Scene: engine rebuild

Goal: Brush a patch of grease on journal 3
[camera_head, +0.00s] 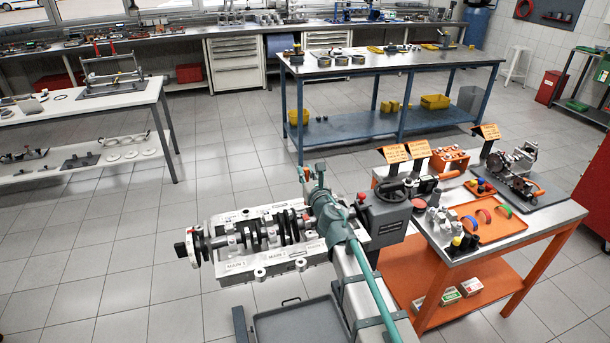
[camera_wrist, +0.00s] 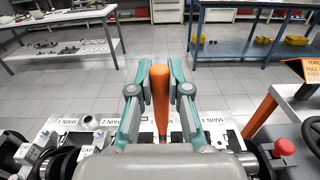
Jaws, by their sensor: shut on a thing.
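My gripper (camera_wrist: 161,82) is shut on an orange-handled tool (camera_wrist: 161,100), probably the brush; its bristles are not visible. In the head view my gripper (camera_head: 315,176) is above the right part of the engine block. The block (camera_head: 275,270) is pale and holds a dark crankshaft (camera_head: 247,236) lying across it. The labels MAIN 1 and MAIN 2 show on the block's left side, and MAIN 4 shows in the wrist view. Journal 3 cannot be made out; my gripper and the tool cover the middle of the wrist view. No grease patch can be made out on the crankshaft.
A grey stand unit with a handwheel (camera_head: 391,190) and a red knob is just right of the block. Beyond it, an orange bench (camera_head: 480,253) carries an orange tray (camera_head: 492,226), small bottles and upright signs. A blue table (camera_head: 390,63) stands behind. Open floor lies left.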

